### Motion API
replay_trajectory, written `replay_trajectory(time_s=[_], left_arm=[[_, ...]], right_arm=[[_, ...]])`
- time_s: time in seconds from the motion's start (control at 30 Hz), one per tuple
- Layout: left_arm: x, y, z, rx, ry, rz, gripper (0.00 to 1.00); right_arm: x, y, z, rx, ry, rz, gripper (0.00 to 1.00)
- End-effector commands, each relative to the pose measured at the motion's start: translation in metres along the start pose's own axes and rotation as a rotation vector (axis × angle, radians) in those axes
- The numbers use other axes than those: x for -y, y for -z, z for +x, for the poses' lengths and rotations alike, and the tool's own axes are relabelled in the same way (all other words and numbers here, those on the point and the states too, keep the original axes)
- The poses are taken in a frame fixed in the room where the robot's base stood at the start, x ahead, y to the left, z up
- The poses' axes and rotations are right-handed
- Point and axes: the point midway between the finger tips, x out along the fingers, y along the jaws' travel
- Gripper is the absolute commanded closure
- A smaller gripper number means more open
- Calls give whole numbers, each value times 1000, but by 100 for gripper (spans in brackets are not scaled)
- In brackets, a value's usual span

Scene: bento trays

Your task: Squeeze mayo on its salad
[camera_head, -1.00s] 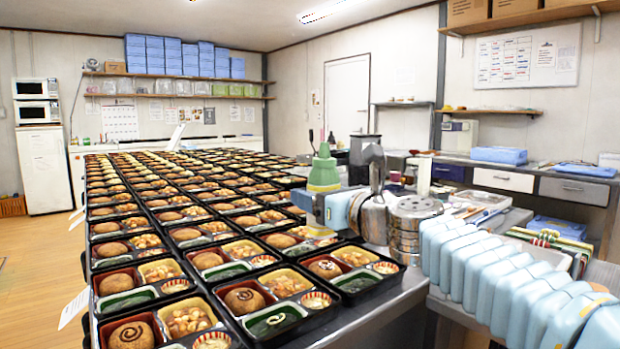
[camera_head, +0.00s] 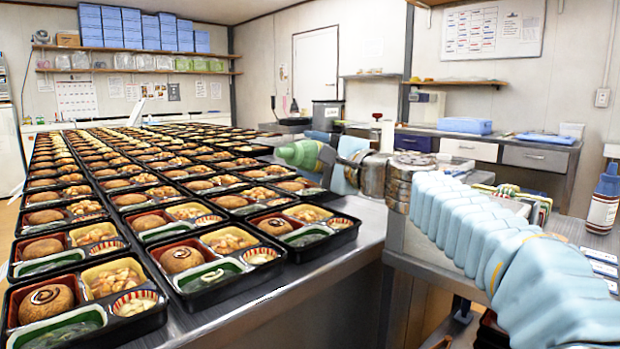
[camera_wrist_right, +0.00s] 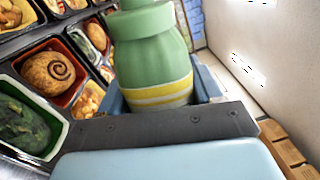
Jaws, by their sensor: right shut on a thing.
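The mayo is a green squeeze bottle (camera_head: 299,153) with a yellow band. It lies tilted on its side in the air, with its narrow end toward the left, above the right edge of the tray rows. My right gripper (camera_head: 328,160) is shut around it; the bottle (camera_wrist_right: 155,45) also shows between the blue fingers in the right wrist view. Salads in green-rimmed compartments include one in a front tray (camera_head: 214,276) and one in the right wrist view (camera_wrist_right: 22,122), both apart from the bottle. My left gripper is out of view.
Rows of black bento trays fill the table at left, with brown swirled patties. Bare steel counter (camera_head: 335,265) lies right of them. A dark container (camera_head: 327,115) stands behind my right gripper.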

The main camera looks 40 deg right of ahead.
Motion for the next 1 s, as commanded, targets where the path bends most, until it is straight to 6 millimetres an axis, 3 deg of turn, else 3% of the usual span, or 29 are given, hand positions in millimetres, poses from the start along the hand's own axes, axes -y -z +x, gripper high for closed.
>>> replay_trajectory(time_s=[0.03, 0.5, 0.73, 1.0], left_arm=[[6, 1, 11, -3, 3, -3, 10], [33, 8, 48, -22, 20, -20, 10], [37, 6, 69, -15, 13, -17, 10], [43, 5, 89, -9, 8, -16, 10]], right_arm=[[-7, -5, -1, 4, 2, -76, 42], [-17, -57, -2, 55, 8, -792, 42], [-22, -78, -2, 77, 10, -1145, 42], [-44, -71, -4, 73, 6, -1133, 42]])
